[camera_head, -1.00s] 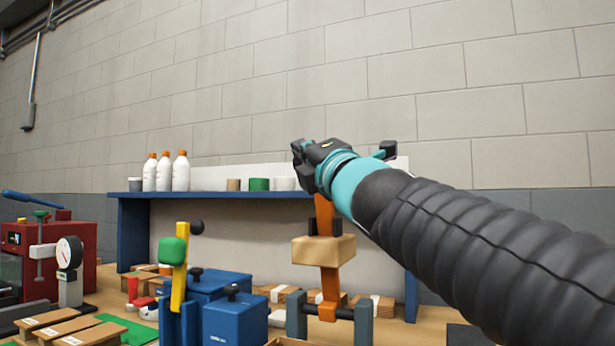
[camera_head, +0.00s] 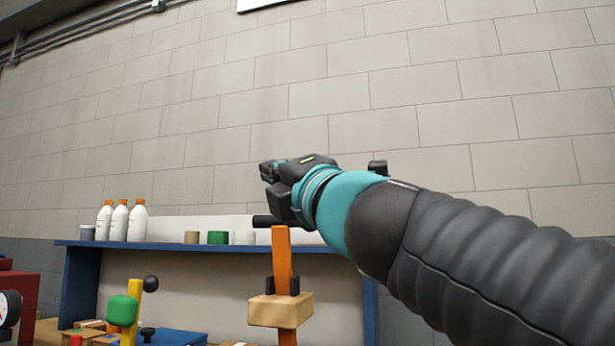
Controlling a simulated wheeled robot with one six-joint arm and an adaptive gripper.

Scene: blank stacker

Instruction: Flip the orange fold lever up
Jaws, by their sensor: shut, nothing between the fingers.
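The orange fold lever (camera_head: 283,262) stands upright. The lever's base is below the bottom edge of the head view. My gripper (camera_head: 268,172) is above the lever's top, pointing left, with its fingers shut and nothing between them. It looks apart from the lever, though the gap in depth is hard to judge.
A yellow lever with a green block (camera_head: 122,311) stands to the left. A blue shelf (camera_head: 200,245) behind carries white bottles (camera_head: 137,222) and small cylinders, including a green one (camera_head: 217,237).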

